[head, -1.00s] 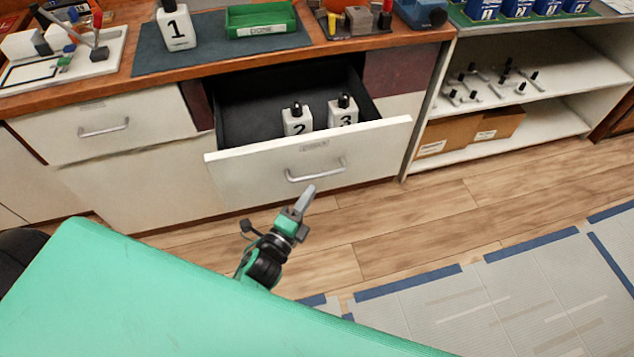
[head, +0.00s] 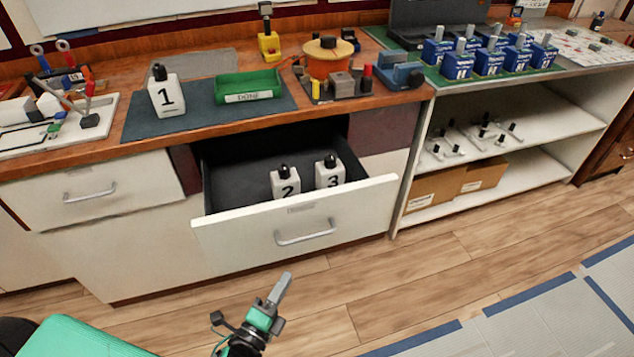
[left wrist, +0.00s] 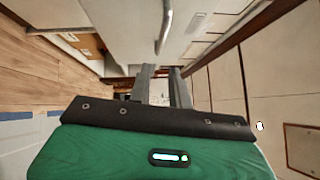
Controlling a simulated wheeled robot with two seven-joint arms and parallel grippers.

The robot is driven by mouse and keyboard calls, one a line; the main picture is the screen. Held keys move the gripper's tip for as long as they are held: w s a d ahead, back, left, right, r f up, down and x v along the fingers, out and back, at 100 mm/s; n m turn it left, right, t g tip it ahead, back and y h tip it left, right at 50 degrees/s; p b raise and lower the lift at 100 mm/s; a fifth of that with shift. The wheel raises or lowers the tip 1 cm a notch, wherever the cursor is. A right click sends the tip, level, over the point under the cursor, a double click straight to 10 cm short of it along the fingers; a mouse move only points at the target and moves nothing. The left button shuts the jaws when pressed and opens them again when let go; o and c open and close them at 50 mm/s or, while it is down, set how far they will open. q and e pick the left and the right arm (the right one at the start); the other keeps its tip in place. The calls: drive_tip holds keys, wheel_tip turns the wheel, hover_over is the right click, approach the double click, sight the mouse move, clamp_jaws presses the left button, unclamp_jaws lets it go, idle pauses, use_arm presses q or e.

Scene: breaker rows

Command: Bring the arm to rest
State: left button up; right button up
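My left gripper (head: 281,289) is low in the head view, in front of the pulled-out drawer (head: 300,229) and apart from its handle. In the left wrist view its two fingers (left wrist: 163,88) stand apart with an empty gap between them. The open drawer holds two white bottles with black caps, marked 2 (head: 285,186) and 3 (head: 330,174). A white bottle marked 1 (head: 166,97) stands upright on the dark mat (head: 205,117) on the counter. My right gripper is not in view.
A green tray (head: 250,95) sits on the mat's right part. Blue numbered breakers (head: 490,62) stand in rows at the right. An open shelf (head: 540,110) below holds small black-and-white parts and cardboard boxes (head: 434,187). The wooden floor before the drawer is clear.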

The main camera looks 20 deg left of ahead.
use_arm(q)
drive_tip(key=s+a+f+n+g+y, duration=0.25)
drive_tip(key=f+n+g, duration=0.45)
drive_tip(key=f, duration=0.5)
drive_tip(key=s+a+f+n+g+y, duration=0.15)
drive_tip(key=s+f+n+g, duration=0.3)
drive_tip(key=f+n, duration=0.6)
drive_tip(key=s+a+f+n+g+p, duration=0.1)
drive_tip(key=s+a+f+g+p, duration=0.1)
drive_tip(key=s+f+p, duration=0.4)
drive_tip(key=s+a+f+n+g+p, duration=0.1)
drive_tip(key=s+f+g+p, duration=0.3)
drive_tip(key=s+f, duration=0.8)
drive_tip(key=s+a+p, duration=0.1)
drive_tip(key=s+p, duration=0.1)
drive_tip(key=s, duration=0.6)
drive_tip(key=shift+p, duration=0.35)
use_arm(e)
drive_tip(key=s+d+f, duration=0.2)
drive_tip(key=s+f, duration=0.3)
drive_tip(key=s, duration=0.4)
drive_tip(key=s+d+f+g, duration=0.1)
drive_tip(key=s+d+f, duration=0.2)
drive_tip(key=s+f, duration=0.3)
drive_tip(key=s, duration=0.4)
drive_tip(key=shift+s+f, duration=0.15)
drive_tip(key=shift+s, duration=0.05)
